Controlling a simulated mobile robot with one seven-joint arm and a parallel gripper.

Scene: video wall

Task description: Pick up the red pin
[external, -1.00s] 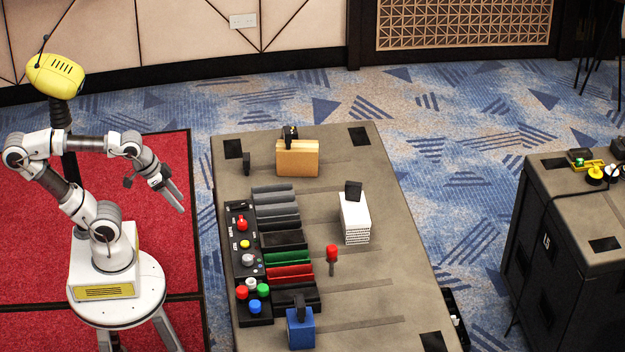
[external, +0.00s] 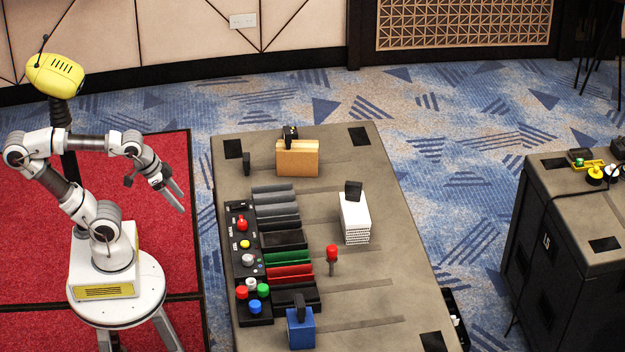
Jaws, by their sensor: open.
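The red pin (external: 332,251) has a red head on a thin dark stem. It stands upright on the grey table (external: 375,290), right of the green and red slots and in front of the white block. My gripper (external: 177,199) is left of the table, above the floor near the red mat's edge. It points down and to the right, and its two fingers are apart with nothing between them. It is well away from the pin. Nothing hides the pin's head.
A black panel (external: 237,219) with coloured knobs and a row of slotted holders lie on the table's left half. A wooden block (external: 297,160) stands at the back, a white block (external: 354,222) in the middle, a blue block (external: 300,335) at the front. The table's right side is mostly clear.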

